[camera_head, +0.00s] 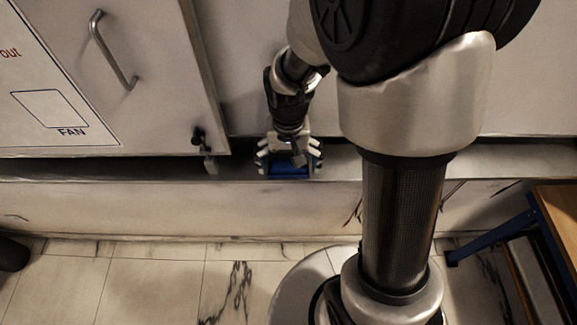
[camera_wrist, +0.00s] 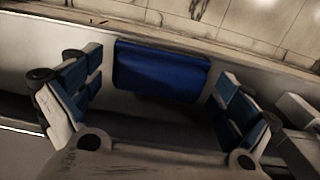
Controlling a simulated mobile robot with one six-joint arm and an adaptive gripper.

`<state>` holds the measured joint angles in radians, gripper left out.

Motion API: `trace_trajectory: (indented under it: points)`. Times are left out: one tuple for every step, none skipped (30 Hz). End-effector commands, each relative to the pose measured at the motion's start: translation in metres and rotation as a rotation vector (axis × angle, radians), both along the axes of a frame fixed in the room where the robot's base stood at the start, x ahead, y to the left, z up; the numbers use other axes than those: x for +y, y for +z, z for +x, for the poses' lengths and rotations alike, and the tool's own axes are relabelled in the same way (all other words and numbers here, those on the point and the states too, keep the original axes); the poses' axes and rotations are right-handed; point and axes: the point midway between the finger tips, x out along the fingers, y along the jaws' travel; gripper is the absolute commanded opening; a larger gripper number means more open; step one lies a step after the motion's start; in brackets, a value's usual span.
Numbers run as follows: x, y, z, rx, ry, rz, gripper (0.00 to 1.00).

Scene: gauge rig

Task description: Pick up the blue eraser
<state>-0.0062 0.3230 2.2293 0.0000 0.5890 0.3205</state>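The blue eraser (camera_wrist: 160,72) lies in the upper middle of the wrist view, on a pale ledge near its edge. In the head view it shows as a blue strip (camera_head: 288,171) below my gripper. My gripper (camera_head: 289,160) is open above the ledge, with one finger to each side of the eraser. In the wrist view, the blue-padded fingers of my gripper (camera_wrist: 158,82) stand wide apart. A narrow gap shows between the left finger and the eraser. The right finger is close to the eraser's right end; contact there cannot be told.
The narrow ledge (camera_head: 400,190) runs along the foot of a pale cabinet (camera_head: 170,60). The cabinet has a metal handle (camera_head: 113,50), a "FAN" label and a small latch (camera_head: 203,145). Tiled floor (camera_head: 150,285) lies in front. A wood-topped table (camera_head: 560,215) stands at right.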

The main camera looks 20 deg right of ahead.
Motion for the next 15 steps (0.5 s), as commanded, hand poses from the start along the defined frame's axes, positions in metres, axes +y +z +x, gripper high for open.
trace_trajectory:
  points:
    - [0.0000,0.0001,0.0000,0.000,0.000,0.000,0.89]
    - [0.0000,0.0001,0.0000,0.000,0.000,0.000,0.87]
    - [0.0000,0.0001,0.0000,0.000,0.000,0.000,0.85]
    - [0.0000,0.0002,0.0000,0.000,0.000,0.000,0.83]
    - [0.0000,0.0001,0.0000,0.000,0.000,0.000,0.81]
    - [0.0000,0.0002,0.0000,0.000,0.000,0.000,0.78]
    - [0.0000,0.0002,0.0000,0.000,0.000,0.000,0.76]
    - [0.0000,0.0002,0.0000,0.000,0.000,0.000,0.74]
    - [0.0000,0.0002,0.0000,0.000,0.000,0.000,0.71]
    - [0.0000,0.0002,0.0000,0.000,0.000,0.000,0.69]
    - [0.0000,0.0002,0.0000,0.000,0.000,0.000,0.67]
    - [0.0000,0.0002,0.0000,0.000,0.000,0.000,0.65]
    - [0.0000,0.0002,0.0000,0.000,0.000,0.000,0.63]
    - [0.0000,0.0002,0.0000,0.000,0.000,0.000,0.61]
    - [0.0000,0.0002,0.0000,0.000,0.000,0.000,0.58]
